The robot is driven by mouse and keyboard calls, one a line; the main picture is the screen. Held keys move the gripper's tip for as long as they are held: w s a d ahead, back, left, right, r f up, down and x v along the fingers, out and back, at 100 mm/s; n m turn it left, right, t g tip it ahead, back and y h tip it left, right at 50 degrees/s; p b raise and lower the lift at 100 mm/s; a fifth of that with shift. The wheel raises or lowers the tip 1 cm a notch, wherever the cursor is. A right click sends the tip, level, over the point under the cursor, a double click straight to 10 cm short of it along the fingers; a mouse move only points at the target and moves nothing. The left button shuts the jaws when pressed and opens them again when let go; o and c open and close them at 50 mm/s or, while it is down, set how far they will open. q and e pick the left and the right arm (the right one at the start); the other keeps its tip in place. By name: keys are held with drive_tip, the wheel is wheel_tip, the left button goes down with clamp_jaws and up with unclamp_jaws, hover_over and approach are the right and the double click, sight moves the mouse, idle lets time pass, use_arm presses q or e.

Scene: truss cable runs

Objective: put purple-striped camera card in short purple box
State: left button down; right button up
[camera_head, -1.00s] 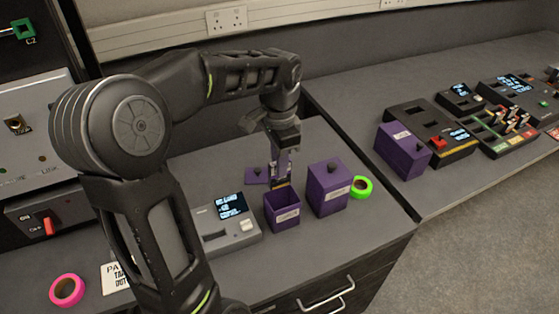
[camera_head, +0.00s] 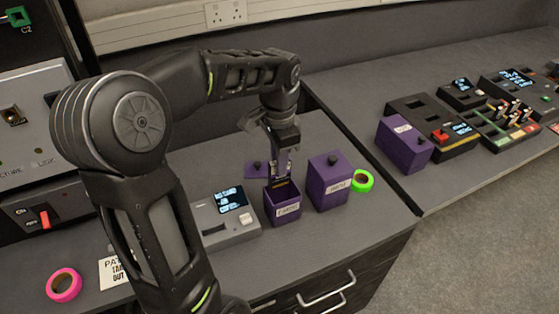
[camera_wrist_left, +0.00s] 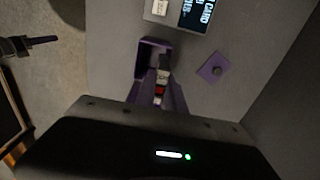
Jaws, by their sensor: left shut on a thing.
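The short purple box (camera_head: 286,212) stands open on the desk, with a white label on its front. My left gripper (camera_head: 281,176) points down at its mouth, shut on a small card. In the left wrist view the gripper (camera_wrist_left: 160,98) holds the card (camera_wrist_left: 160,87), which shows pale, red and dark parts, at the opening of the box (camera_wrist_left: 146,52). The card is mostly hidden by the fingers in the head view, and its purple stripe cannot be made out. How deep it sits in the box cannot be told.
A taller lidded purple box (camera_head: 327,184) stands close right of the short box, beside green tape (camera_head: 363,181). A grey card reader (camera_head: 226,219) stands left. A loose purple lid (camera_head: 256,170) lies behind. Another purple box (camera_head: 403,146) is on the right desk.

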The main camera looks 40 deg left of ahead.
use_arm(q)
drive_tip(key=shift+f, duration=0.25)
idle(0.4)
drive_tip(key=shift+f+b, duration=0.95)
drive_tip(key=shift+f, duration=0.2)
drive_tip(key=shift+f, duration=0.2)
drive_tip(key=shift+f+b, duration=1)
drive_tip(key=shift+f, duration=0.15)
drive_tip(key=shift+f, duration=0.1)
drive_tip(key=c, duration=1.3)
unclamp_jaws()
drive_tip(key=shift+c, duration=1.3)
